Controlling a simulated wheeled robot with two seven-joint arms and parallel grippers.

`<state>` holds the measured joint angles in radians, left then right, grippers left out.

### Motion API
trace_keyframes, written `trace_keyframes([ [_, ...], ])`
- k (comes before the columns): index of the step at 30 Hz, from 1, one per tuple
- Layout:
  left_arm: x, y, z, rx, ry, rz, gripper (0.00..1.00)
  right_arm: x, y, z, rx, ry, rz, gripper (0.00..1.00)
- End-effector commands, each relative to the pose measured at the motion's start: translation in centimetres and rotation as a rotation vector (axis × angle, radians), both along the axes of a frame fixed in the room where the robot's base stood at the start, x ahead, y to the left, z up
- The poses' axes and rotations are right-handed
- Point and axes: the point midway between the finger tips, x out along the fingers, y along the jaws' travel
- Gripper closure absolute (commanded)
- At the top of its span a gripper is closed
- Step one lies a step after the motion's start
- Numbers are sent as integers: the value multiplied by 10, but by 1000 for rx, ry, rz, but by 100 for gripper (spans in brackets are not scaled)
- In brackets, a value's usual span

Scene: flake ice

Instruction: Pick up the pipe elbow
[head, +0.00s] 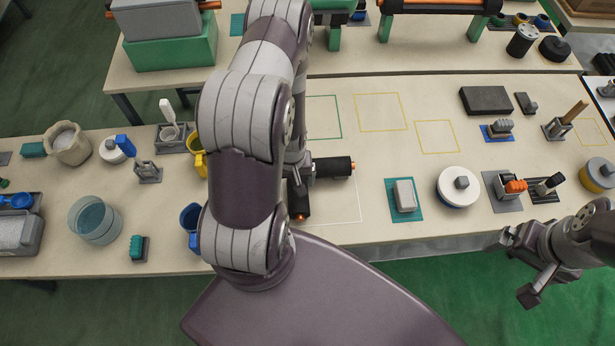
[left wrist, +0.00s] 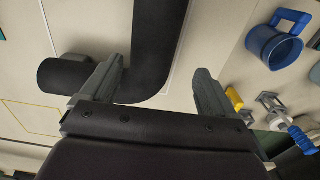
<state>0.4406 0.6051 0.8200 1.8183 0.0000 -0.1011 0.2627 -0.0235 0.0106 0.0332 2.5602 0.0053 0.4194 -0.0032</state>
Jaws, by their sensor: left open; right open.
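The pipe elbow (head: 335,168) is a black bent pipe with orange ends, lying on the beige table in a white outlined square. My left arm hides part of it in the head view. In the left wrist view the black elbow (left wrist: 160,42) shows large, one leg running up between the fingers and the other to the left. My left gripper (left wrist: 160,66) is open, its fingers on either side of the upright leg; contact cannot be told. My right gripper (head: 514,268) is open and empty, in front of the table at the lower right.
Right of the elbow stand a grey block on a teal mat (head: 404,218) and a white round container (head: 457,190). A blue mug (left wrist: 275,45) stands close by on the other side. Empty yellow outlined squares (head: 381,130) lie behind, with clear table around them.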

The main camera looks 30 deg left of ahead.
Motion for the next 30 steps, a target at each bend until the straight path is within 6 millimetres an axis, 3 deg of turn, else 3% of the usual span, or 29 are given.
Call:
trace_keyframes([
  [5,1,1,-18,-1,1,-1,12,0,0,7,0,0,0,3],
  [12,6,4,-57,0,1,-1,12,0,0,19,0,0,0,3],
  [20,6,4,-64,1,-1,-2,12,0,0,18,0,0,0,3],
  [24,6,4,-64,1,-1,-2,54,0,0,18,0,0,0,3],
  [26,6,4,-64,1,-1,-2,70,0,0,18,0,0,0,3],
  [30,6,4,-63,1,-1,-2,76,0,0,18,0,0,0,3],
])
